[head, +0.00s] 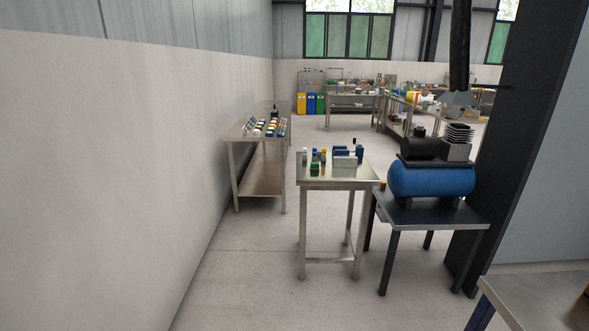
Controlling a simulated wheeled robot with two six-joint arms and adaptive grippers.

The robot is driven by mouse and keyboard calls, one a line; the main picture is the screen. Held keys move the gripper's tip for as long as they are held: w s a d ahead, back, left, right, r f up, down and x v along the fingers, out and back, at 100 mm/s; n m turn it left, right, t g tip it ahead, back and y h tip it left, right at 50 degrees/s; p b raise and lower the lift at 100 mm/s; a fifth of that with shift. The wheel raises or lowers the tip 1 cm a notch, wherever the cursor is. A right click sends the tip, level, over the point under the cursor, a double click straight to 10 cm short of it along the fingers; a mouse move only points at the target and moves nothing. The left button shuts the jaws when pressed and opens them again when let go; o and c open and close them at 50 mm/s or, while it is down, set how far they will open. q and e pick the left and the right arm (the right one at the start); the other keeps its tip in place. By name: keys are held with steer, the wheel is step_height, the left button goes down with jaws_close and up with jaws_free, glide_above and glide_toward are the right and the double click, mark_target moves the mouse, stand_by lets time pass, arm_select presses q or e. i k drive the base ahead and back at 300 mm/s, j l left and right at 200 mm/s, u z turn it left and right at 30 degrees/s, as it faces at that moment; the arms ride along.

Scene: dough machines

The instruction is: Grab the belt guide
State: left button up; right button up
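I cannot pick out the belt guide for certain in the head view. Small parts stand on a steel table (341,181) in the middle: blue blocks (341,152), a light grey block (345,163), a green block (315,169) and small bottle-like items. More small coloured items (268,127) lie in rows on a longer steel table (236,134) behind it, by the left wall. They are too small to name. Neither of my grippers is in view.
A blue compressor (432,181) sits on a dark-legged table (425,213) right of the middle table. A dark column (510,150) stands behind it. A steel tabletop (530,305) fills the lower right corner. The floor (255,285) ahead is clear. Coloured bins (311,104) stand far back.

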mark_target(339, 162)
steer(key=i, duration=1)
steer(key=i+j+z, duration=0.15)
steer(key=i, duration=0.85)
steer(key=i+j, duration=0.1)
steer(key=i, duration=0.85)
